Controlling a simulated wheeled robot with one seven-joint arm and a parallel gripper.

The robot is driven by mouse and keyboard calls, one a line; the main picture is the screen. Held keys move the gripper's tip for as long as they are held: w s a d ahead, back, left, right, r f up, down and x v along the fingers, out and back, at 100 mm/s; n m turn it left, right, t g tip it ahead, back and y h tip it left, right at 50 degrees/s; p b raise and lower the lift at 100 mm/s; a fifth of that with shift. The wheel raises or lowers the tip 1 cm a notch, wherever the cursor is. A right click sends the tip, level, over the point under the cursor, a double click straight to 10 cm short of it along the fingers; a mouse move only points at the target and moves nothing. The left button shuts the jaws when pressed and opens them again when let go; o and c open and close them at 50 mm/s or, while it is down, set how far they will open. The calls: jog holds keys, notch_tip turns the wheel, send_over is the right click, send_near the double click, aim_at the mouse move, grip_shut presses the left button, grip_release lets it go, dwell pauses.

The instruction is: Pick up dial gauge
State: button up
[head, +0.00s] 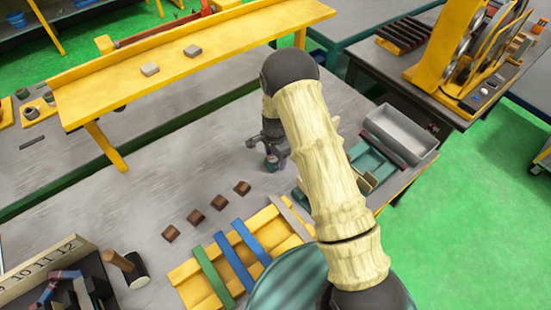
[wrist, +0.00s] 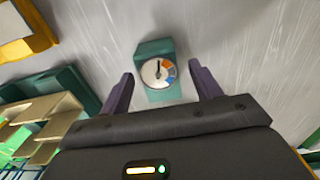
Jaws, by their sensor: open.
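The dial gauge (wrist: 157,73) is a small teal block with a round white face, a dark needle and orange and blue marks. In the wrist view it stands on the grey tabletop between and just beyond my two fingertips. My gripper (wrist: 162,82) is open, with one purple finger on each side of the gauge and a gap on both sides. In the head view my gripper (head: 276,150) is low over the bench, and the dial gauge (head: 271,163) shows as a small teal shape below it, partly hidden by it.
A teal tray (head: 370,160) and a grey metal bin (head: 402,133) stand right of my gripper. Several brown blocks (head: 219,202) lie in a row to the left. A yellow rack (head: 188,270) with blue and green strips is in front. A raised yellow shelf (head: 200,55) spans the back.

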jog(key=shift+f, duration=0.9)
jog(key=c, duration=1.1)
